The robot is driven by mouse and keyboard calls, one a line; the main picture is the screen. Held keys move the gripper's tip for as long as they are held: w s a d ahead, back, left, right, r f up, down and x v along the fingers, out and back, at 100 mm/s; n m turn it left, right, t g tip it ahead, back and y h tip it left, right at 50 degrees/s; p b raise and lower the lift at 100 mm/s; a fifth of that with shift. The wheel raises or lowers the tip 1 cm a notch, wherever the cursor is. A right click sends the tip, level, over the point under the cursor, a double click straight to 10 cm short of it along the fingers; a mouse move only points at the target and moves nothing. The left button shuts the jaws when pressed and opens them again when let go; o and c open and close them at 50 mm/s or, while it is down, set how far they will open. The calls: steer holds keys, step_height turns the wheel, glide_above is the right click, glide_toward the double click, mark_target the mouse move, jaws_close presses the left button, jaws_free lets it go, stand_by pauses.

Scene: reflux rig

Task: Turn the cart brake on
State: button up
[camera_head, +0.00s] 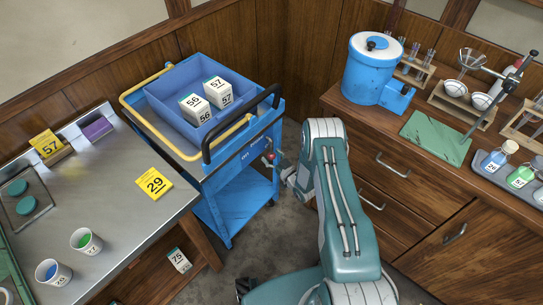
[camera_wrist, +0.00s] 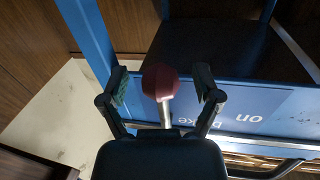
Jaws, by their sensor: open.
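The blue cart (camera_head: 236,188) stands at the centre-left with its front panel facing my arm. A brake lever with a dark red knob (camera_wrist: 160,80) and a metal stem (camera_wrist: 165,113) sticks out near the panel, which bears the upside-down word "on" (camera_wrist: 247,103) in the wrist view. The knob also shows small in the head view (camera_head: 270,156). My gripper (camera_wrist: 160,87) is open, with one finger on each side of the knob and visible gaps between. In the head view the gripper is small and partly hidden by my arm.
The cart carries a blue bin (camera_head: 160,97) with white numbered boxes (camera_head: 216,91) and has a black handle (camera_head: 240,124). A metal-topped table (camera_head: 115,190) stands left, a wooden cabinet (camera_head: 440,185) right. Floor shows between them.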

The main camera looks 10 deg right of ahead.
steer(key=shift+c, duration=0.3)
jaws_close()
